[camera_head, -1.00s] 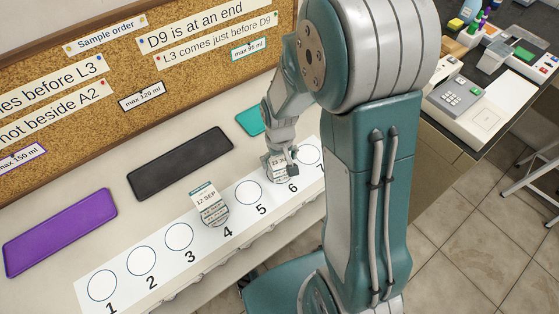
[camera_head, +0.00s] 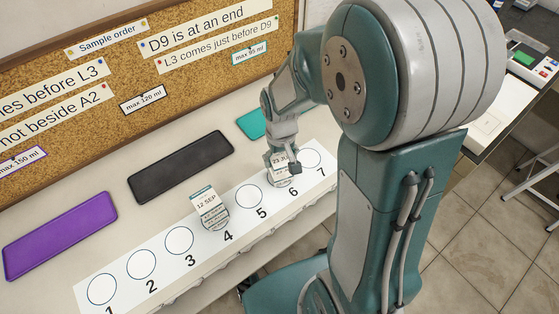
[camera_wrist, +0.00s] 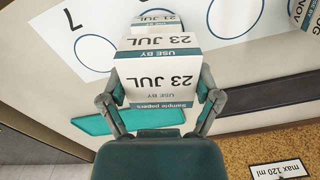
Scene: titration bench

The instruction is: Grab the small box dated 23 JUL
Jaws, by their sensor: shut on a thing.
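The small box dated 23 JUL (camera_wrist: 158,75) is white with a teal USE BY band and sits between my gripper's two fingers in the wrist view. My gripper (camera_wrist: 160,88) is shut on it, one finger at each side. In the head view the box (camera_head: 280,160) is at circle 6 of the white numbered strip (camera_head: 212,242), partly hidden by my gripper (camera_head: 286,164). I cannot tell whether it touches the strip.
The other visible circles are empty. Purple (camera_head: 60,235), black (camera_head: 180,165) and teal (camera_head: 252,124) mats lie behind the strip, before a cork board (camera_head: 215,75) with notes.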

